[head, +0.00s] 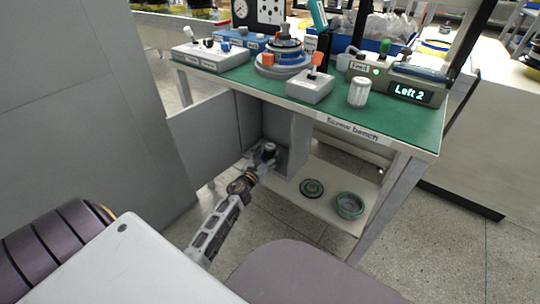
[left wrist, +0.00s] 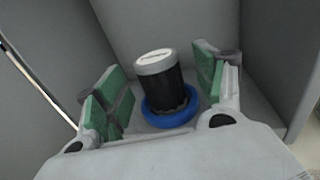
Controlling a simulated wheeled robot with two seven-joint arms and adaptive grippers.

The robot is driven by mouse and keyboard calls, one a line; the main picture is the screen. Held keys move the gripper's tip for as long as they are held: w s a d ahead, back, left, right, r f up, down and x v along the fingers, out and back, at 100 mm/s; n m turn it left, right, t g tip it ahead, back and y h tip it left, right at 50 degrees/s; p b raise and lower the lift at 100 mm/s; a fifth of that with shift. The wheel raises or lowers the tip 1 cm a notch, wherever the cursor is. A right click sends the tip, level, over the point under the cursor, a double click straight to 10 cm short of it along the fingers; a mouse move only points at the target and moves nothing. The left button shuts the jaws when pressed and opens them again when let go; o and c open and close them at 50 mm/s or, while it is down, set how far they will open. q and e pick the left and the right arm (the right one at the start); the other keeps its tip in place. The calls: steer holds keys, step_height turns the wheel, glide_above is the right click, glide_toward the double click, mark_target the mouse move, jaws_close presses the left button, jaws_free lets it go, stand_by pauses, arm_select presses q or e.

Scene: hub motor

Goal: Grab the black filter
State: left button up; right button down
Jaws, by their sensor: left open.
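The black filter (left wrist: 167,88) stands upright in the left wrist view, a black cylinder with a silver-white top, set in a blue ring (left wrist: 171,115). It is inside the grey cabinet under the bench. In the head view the filter (head: 270,147) is small and partly hidden by my gripper. My left gripper (left wrist: 160,85) is open, its green-padded fingers on either side of the filter with gaps visible. In the head view my left gripper (head: 262,158) reaches into the cabinet. My right gripper is not in view.
The grey cabinet's door (head: 205,130) stands open at left. The green-topped screw bench (head: 420,122) above holds several devices and a white cylinder (head: 358,92).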

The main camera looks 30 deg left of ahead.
mark_target(270, 146)
arm_select(q)
steer(key=shift+w+a, duration=0.15)
steer(key=shift+w, duration=0.65)
steer(key=shift+w+a, duration=0.15)
steer(key=shift+w, duration=0.65)
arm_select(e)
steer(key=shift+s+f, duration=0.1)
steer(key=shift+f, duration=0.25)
arm_select(q)
steer(key=c, duration=1.2)
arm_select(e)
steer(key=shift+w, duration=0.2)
arm_select(q)
steer(key=shift+r, duration=0.2)
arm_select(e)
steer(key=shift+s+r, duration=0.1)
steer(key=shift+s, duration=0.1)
